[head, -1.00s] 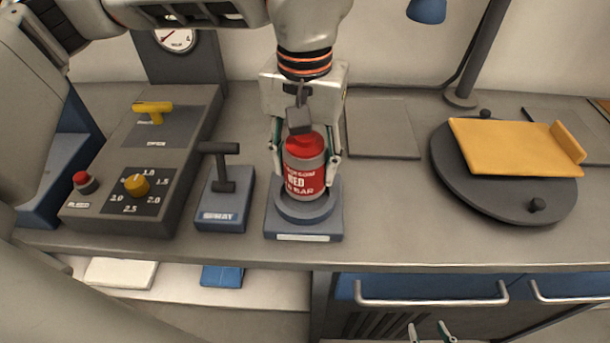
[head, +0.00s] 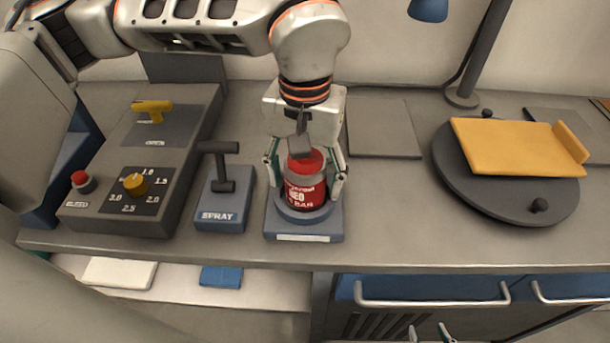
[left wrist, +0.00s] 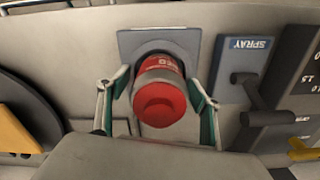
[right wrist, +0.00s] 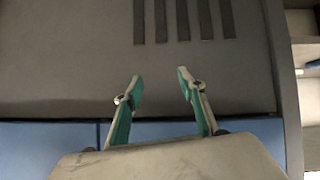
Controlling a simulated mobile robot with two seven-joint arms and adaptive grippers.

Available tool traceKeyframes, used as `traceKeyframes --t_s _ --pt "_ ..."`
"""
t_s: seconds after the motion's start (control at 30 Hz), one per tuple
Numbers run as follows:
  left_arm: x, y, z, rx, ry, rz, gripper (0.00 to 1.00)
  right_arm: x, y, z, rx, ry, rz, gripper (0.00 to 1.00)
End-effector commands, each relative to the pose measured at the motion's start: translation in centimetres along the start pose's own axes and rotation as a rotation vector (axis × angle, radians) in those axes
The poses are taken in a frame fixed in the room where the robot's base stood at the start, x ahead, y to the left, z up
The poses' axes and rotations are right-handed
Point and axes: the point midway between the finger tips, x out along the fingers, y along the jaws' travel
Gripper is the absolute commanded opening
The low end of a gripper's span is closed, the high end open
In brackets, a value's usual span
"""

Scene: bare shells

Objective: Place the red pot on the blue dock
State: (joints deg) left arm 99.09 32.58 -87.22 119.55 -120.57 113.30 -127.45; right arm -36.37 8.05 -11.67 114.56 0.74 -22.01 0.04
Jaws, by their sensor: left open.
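The red pot (head: 304,190) with a grey band and a red lid stands upright in the round ring of the blue dock (head: 275,228) on the counter. My left gripper (head: 306,178) is open, its fingers on either side of the pot. In the left wrist view the red pot (left wrist: 161,88) lies between the spread fingers, with small gaps beside it, and the dock (left wrist: 132,40) is behind it. My right gripper (right wrist: 158,92) is open and empty, facing the cabinet front; its fingertips also show at the bottom of the head view (head: 432,332).
Left of the dock stand a lever block marked SPRAY (head: 222,208) and a control box (head: 125,215) with a yellow knob and red button. To the right are a flat grey plate (head: 382,128) and a round turntable (head: 470,190) bearing a yellow tray (head: 510,147).

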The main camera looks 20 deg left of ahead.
Motion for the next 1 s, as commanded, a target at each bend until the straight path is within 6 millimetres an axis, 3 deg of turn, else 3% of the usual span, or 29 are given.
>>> traceKeyframes --t_s 0.23,0.7,1.0 --pt "-1.8 0.0 -0.1 0.0 0.003 0.0 0.64 -0.1 0.1 -0.4 0.001 0.004 0.0 0.4" --pt "-10.7 0.0 0.0 0.0 0.004 0.0 0.64 -0.5 -0.3 -0.2 0.01 -0.006 -0.007 0.4" --pt "-12.3 0.0 0.0 0.0 0.0 -0.001 0.64 -0.7 -0.4 -0.3 0.013 -0.004 -0.009 0.4"
